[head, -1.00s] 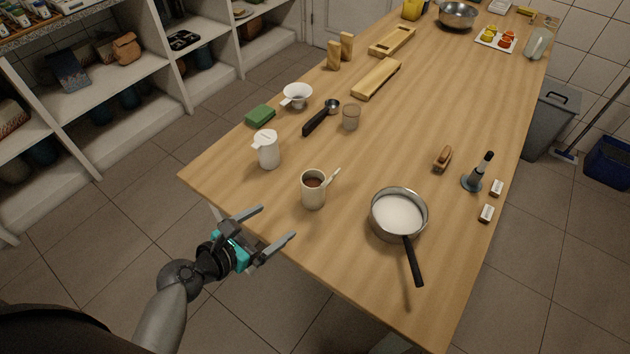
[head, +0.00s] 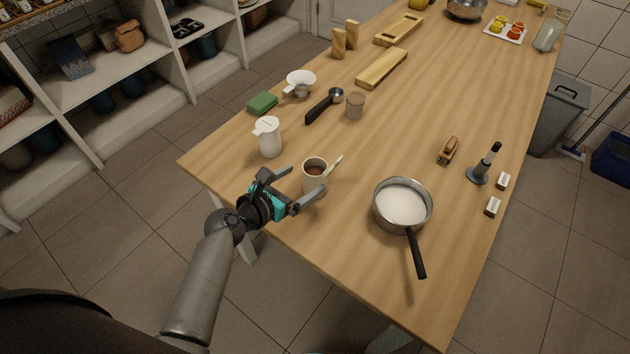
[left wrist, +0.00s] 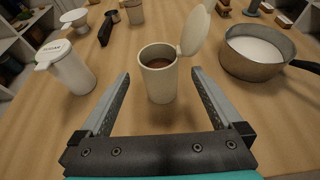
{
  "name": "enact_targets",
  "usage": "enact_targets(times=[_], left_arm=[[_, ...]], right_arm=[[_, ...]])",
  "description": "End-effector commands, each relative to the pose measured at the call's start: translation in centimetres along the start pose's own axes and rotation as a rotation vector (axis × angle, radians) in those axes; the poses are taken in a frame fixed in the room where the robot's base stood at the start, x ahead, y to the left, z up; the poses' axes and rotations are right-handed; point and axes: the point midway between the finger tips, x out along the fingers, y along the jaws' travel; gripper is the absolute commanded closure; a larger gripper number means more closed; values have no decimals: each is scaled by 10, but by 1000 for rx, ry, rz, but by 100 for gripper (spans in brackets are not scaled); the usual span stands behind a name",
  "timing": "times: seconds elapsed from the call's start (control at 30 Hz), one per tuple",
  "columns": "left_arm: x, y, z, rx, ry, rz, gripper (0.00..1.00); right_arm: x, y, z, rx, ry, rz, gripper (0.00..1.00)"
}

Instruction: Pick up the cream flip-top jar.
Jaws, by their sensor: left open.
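The cream flip-top jar (head: 313,178) stands upright near the table's front-left edge. Its lid is flipped up toward the right, and brown contents show inside. In the left wrist view the jar (left wrist: 159,82) stands just ahead of the fingertips, roughly centred between them. My left gripper (head: 299,183) is open and empty, low at the table edge; in the head view its fingers reach to the jar and partly cover it. In the left wrist view the open fingers (left wrist: 160,84) spread to either side of the jar's lower front. My right gripper is out of view.
A white lidded jug (head: 269,138) stands left of the jar. A saucepan (head: 402,205) of white contents stands to its right, handle toward the front. A glass (head: 355,105), black-handled scoop (head: 322,107), white funnel-like cup (head: 300,83) and green sponge (head: 262,103) lie behind.

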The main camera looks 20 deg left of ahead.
Motion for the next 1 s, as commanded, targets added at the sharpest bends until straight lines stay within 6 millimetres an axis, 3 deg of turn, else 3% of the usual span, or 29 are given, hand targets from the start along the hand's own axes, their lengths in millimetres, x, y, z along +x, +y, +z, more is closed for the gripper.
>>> enact_targets(times=[0.3, 0.67, 1.0], left_arm=[[42, 2, -2, 0, -1, 1, 0], [48, 2, -1, 0, 0, 1, 1], [48, 2, -1, 0, 0, 1, 39]], right_arm=[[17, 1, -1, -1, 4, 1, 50], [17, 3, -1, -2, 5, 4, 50], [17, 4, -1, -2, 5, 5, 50]])
